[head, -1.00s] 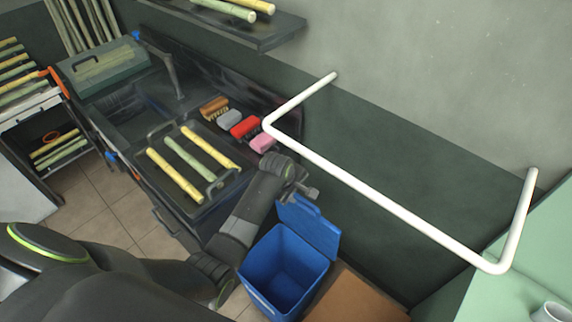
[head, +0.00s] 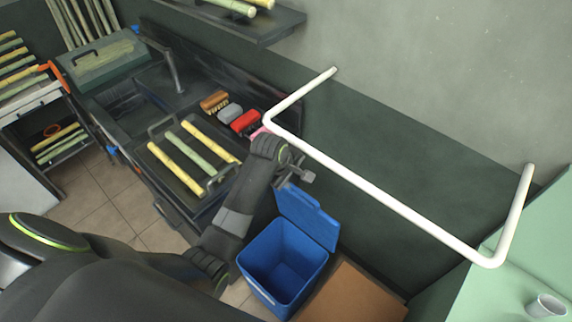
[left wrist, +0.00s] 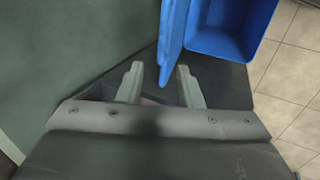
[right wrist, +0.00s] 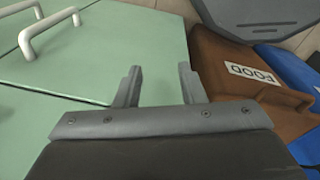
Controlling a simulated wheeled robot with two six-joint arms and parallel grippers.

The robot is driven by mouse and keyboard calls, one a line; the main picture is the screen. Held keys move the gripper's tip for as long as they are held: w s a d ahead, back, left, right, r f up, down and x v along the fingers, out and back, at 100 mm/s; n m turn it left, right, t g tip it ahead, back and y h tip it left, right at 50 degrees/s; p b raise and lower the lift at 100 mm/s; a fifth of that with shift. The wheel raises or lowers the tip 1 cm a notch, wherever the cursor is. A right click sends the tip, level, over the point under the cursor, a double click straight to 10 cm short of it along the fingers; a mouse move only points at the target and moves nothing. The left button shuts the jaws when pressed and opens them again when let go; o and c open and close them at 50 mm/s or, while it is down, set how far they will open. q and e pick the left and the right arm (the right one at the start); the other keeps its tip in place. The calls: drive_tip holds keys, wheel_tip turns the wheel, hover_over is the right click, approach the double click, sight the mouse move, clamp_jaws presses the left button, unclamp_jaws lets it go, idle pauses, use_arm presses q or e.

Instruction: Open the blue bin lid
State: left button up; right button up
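The blue bin (head: 283,268) stands on the floor, with its empty-looking inside visible. Its blue lid (head: 308,219) stands raised at the bin's back side, near the dark green wall. My left gripper (head: 301,177) is just above and behind the raised lid. In the left wrist view, my left gripper (left wrist: 161,82) has its fingers apart. The lid (left wrist: 173,38) shows edge-on and reaches down near the gap between them; I cannot tell if they touch. The blue bin (left wrist: 226,30) is to its right. My right gripper (right wrist: 160,80) is open and empty above a green cabinet (right wrist: 90,60).
A brown bin (right wrist: 235,75) labelled FOOD is beside the blue bin. A white rail (head: 385,200) sticks out from the wall right of my left gripper. A counter holds a tray (head: 180,182) of cane and several brushes or sponges.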

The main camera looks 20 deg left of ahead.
use_arm(q)
drive_tip(key=d+v, duration=0.1)
drive_tip(key=v, duration=0.6)
drive_tip(key=shift+w+a+r, duration=0.2)
drive_tip(key=shift+w+a, duration=0.1)
drive_tip(key=shift+a, duration=0.05)
idle(0.4)
